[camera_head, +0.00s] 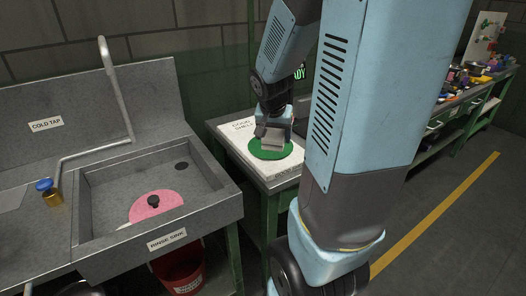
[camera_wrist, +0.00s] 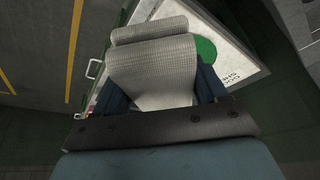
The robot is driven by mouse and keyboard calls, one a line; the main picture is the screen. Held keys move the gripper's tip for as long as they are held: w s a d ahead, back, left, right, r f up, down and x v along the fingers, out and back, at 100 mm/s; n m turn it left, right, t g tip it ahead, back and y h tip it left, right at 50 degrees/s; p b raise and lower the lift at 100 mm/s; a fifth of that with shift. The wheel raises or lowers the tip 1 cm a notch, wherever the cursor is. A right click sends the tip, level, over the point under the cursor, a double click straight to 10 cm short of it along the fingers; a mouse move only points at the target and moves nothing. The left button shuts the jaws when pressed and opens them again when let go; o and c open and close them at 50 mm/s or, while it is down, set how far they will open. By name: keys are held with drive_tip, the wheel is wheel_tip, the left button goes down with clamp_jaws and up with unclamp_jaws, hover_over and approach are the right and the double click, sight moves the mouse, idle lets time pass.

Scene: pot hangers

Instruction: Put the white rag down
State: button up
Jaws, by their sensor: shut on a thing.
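The white rag (camera_wrist: 152,70) fills the middle of the wrist view as a pale, woven, folded cloth. My gripper (camera_wrist: 160,90) is shut on it, with a dark finger at each side. In the head view my gripper (camera_head: 273,128) points down over the green disc (camera_head: 257,153), and the rag (camera_head: 272,145) shows small and greyish below it. The disc lies on a white shelf top (camera_head: 286,172) with a partly readable label. I cannot tell whether the rag touches the disc or hangs just above it.
A grey rinse sink (camera_head: 110,205) at the left holds a pink disc (camera_head: 158,204) with a dark knob. A red bucket (camera_head: 180,272) stands beneath it. A long bench (camera_head: 480,85) with many small items is at the right. My arm hides part of the middle.

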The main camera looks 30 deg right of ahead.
drive_tip(key=w+d+f, duration=0.1)
drive_tip(key=w+f, duration=0.2)
drive_tip(key=w, duration=0.3)
approach(264, 153)
drive_tip(key=d, duration=0.1)
drive_tip(key=shift+w+d+f, duration=0.2)
drive_tip(key=shift+w+f, duration=0.55)
drive_tip(key=shift+f, duration=0.3)
drive_tip(key=shift+w+f, duration=0.1)
drive_tip(key=shift+f, duration=1.5)
drive_tip(key=shift+f, duration=0.25)
drive_tip(key=o, duration=1.3)
